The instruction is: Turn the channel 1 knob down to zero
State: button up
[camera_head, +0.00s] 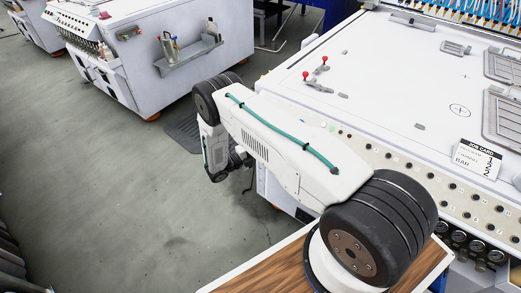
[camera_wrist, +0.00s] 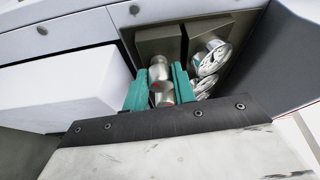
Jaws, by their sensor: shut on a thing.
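In the wrist view a silver metal knob (camera_wrist: 159,72) stands out from a dark panel, with red marks lower down between the fingers. My gripper (camera_wrist: 160,88) has teal fingers, one on each side of this knob, and is shut on it. In the head view my arm hides the gripper and knob.
A white box-like body (camera_wrist: 60,90) lies close left of the fingers in the wrist view. In the head view a white machine top carries a job card (camera_head: 477,158) and red-tipped levers (camera_head: 306,75). Another white machine (camera_head: 150,50) stands behind, with open floor (camera_head: 110,190) between.

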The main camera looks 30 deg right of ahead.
jog(key=shift+n+h, duration=0.4)
jog(key=shift+n, duration=0.6)
jog(key=o, duration=0.7)
jog(key=shift+f, duration=0.1)
jog(key=a, duration=0.8)
jog(key=shift+f, duration=0.4)
